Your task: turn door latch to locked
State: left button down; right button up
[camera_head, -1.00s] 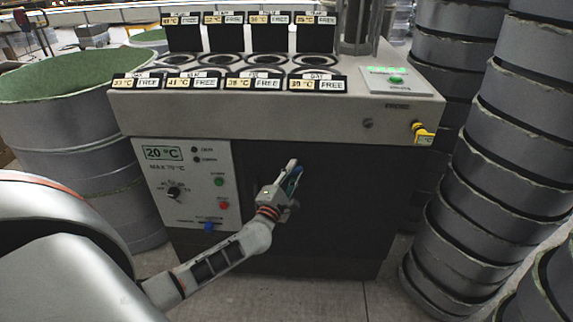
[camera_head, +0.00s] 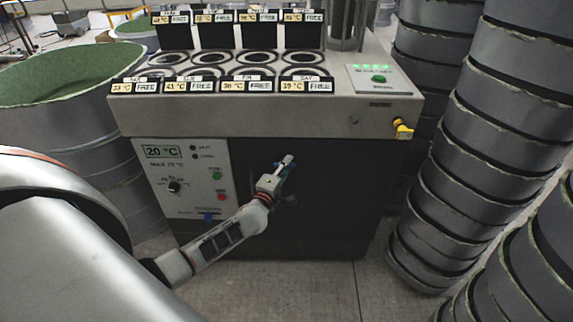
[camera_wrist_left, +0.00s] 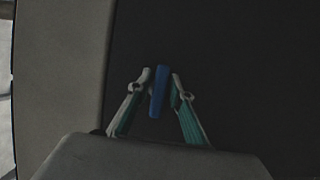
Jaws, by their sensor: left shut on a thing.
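The dark door (camera_head: 330,200) fills the front of the grey cabinet. My left gripper (camera_head: 287,163) is at the door's upper left part, right of the control panel. In the left wrist view, a narrow blue lever (camera_wrist_left: 158,92), which looks like the door latch, stands nearly upright between the two fingertips of this gripper (camera_wrist_left: 160,80). The gripper is shut on it. In the head view the gripper mostly hides the latch, and its lock marking cannot be read. My right gripper is not in view.
The control panel (camera_head: 185,185) has a dial, buttons and a blue part (camera_head: 208,216) low down. A yellow probe piece (camera_head: 402,128) sits at the upper right.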

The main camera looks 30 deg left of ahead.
pick_arm(q)
jog(key=c, duration=2)
grip_release()
jog(key=shift+c, duration=0.2)
jog(key=s+d, duration=0.2)
jog(key=s, duration=1)
jog(key=shift+w, duration=0.1)
jog(key=s+d+f+m+g+h, duration=0.1)
jog(key=s+d+f+m+h, duration=0.25)
jog(key=d+m, duration=0.3)
jog(key=s+d+f+m+g+h, duration=0.1)
jog(key=s+d+f+m+h, duration=0.1)
jog(key=s+d+m, duration=0.4)
jog(key=s+d+f+m+g, duration=0.2)
jog(key=s+d+f+m, duration=0.1)
jog(key=s+d+m, duration=0.1)
jog(key=s+d+f+m+g, duration=0.3)
jog(key=s+m, duration=0.4)
jog(key=s, duration=0.2)
jog(key=shift+d+f, duration=0.15)
jog(key=shift+d, duration=0.25)
